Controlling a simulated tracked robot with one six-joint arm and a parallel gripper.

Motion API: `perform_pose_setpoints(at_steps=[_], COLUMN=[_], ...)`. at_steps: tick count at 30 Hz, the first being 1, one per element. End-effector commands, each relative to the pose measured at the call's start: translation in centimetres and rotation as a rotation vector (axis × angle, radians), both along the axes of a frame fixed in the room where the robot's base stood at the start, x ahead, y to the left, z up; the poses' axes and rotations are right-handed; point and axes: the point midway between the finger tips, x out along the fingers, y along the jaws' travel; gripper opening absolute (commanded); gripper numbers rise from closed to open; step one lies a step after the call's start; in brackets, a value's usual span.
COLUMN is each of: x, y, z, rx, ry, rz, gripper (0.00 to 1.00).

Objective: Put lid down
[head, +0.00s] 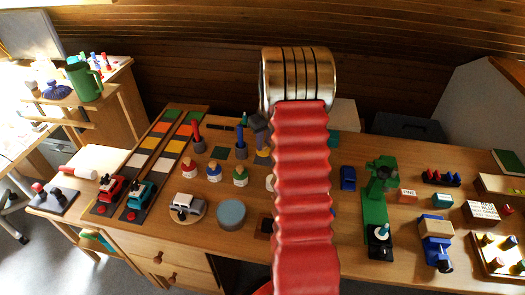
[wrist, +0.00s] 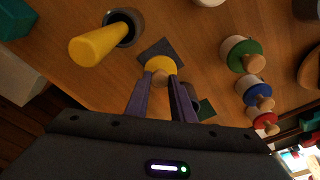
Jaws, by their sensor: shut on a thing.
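A yellow lid (wrist: 160,64) with a light wooden knob shows at the tips of my gripper (wrist: 163,80) in the wrist view. The two purple fingers are shut on its knob. The lid appears over a dark square patch (wrist: 158,48); whether it touches it I cannot tell. In the head view my gripper (head: 258,124) is dark and partly hidden behind my red arm sleeve. Jars with a green lid (wrist: 242,54), a blue lid (wrist: 257,94) and a red lid (wrist: 264,120) stand to the right in the wrist view. A pale jar (head: 270,182) is mostly hidden behind my arm.
A yellow rod (wrist: 92,46) leans in a dark cup left of the lid in the wrist view. Blue (head: 240,138) and red rods (head: 196,132) stand nearby on the desk. A grey-blue disc (head: 232,214) and toy vehicle (head: 187,204) are nearer the front edge.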

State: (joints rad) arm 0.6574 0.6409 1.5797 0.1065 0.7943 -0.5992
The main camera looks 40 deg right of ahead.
Motion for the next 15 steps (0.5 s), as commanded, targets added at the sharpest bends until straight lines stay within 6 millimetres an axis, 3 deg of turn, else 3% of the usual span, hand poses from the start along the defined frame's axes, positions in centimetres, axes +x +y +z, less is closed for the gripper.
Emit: perform_pose_setpoints(at_steps=[5,15], x=[0.0,-0.1], y=[0.0,0.0], z=[-0.4,-3.8], rx=[0.0,0.0], ry=[0.001,0.001], rz=[-0.001,-0.001], gripper=[0.01,0.01])
